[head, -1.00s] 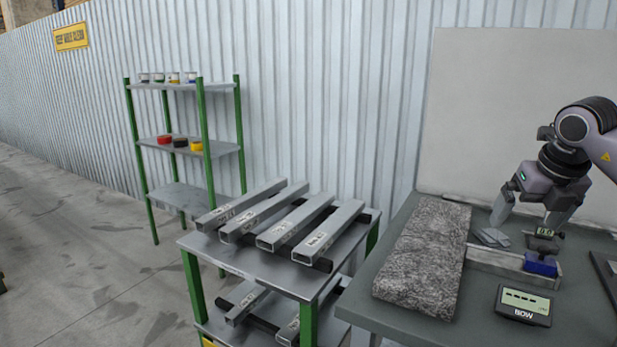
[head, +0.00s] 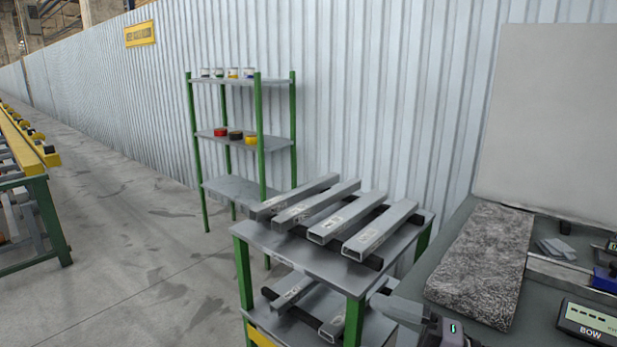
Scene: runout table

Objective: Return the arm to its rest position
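Part of a gripper (head: 408,312), which I take to be my right one, shows at the bottom edge, right of centre. A pale grey finger and a dark body with a small green light are visible. The rest is cut off by the frame, so its opening cannot be told. My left gripper is out of view.
A grey table (head: 552,290) at right bears a granite slab (head: 482,262), a blue block (head: 605,279) and a BOW display (head: 592,322). A green-legged cart (head: 300,262) holds square tubes (head: 380,228). A shelf rack (head: 240,137) stands behind. Floor at left is open.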

